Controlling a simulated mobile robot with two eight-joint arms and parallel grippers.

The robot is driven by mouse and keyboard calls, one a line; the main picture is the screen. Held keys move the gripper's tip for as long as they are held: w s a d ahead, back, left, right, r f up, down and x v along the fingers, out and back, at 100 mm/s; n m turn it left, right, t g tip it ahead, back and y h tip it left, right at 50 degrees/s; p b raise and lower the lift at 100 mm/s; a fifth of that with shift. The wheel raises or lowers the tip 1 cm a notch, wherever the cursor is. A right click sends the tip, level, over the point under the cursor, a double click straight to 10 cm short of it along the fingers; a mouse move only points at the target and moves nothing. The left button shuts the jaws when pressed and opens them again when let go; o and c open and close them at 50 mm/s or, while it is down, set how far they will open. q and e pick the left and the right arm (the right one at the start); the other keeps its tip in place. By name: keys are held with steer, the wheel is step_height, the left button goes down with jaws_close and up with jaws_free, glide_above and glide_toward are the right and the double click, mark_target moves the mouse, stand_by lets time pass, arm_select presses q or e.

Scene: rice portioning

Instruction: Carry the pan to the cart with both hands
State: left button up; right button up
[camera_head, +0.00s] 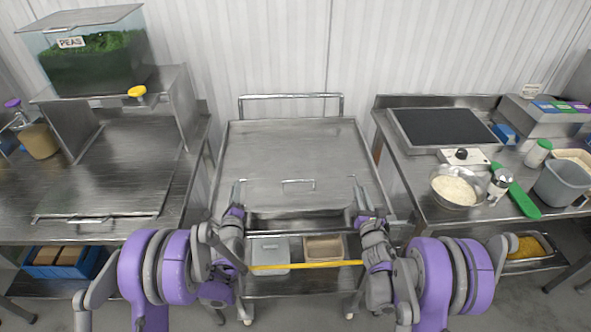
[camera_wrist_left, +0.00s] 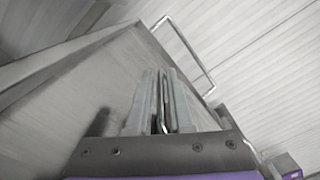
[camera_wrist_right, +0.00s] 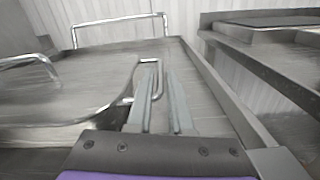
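The lidded steel pan (camera_head: 294,221) is between my two grippers in the head view, at the front part of the cart (camera_head: 245,140). Its lid has a bar handle (camera_head: 298,183). My left gripper (camera_head: 240,190) is at the pan's left side; in the left wrist view its fingers (camera_wrist_left: 164,90) close around a thin handle bar. My right gripper (camera_head: 357,190) is at the right side; in the right wrist view its fingers (camera_wrist_right: 160,90) have the pan's looped side handle (camera_wrist_right: 150,63) between them. The pan's underside is hidden, so I cannot tell whether it touches the cart.
The cart has a push bar (camera_head: 290,97) at the back and raised side rims. A steel counter with a pea bin (camera_head: 95,62) stands left. A right counter holds a rice bowl (camera_head: 455,187), a shaker and a green utensil. Tubs (camera_head: 270,252) sit on a lower shelf.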

arm_select(q)
steer(key=shift+o, duration=1.2)
steer(key=shift+r, duration=0.2)
arm_select(e)
steer(key=shift+o, duration=1.2)
steer(key=shift+r, duration=0.25)
arm_select(q)
steer(key=shift+w, duration=0.15)
arm_select(e)
steer(key=shift+w+f, duration=0.1)
steer(key=shift+w, duration=0.05)
arm_select(q)
steer(key=s, duration=0.7)
steer(key=shift+d+f, duration=0.1)
steer(key=shift+d, duration=0.25)
steer(key=shift+s, duration=0.2)
arm_select(e)
steer(key=shift+s, duration=0.35)
steer(key=s, duration=0.7)
steer(key=shift+d, duration=0.35)
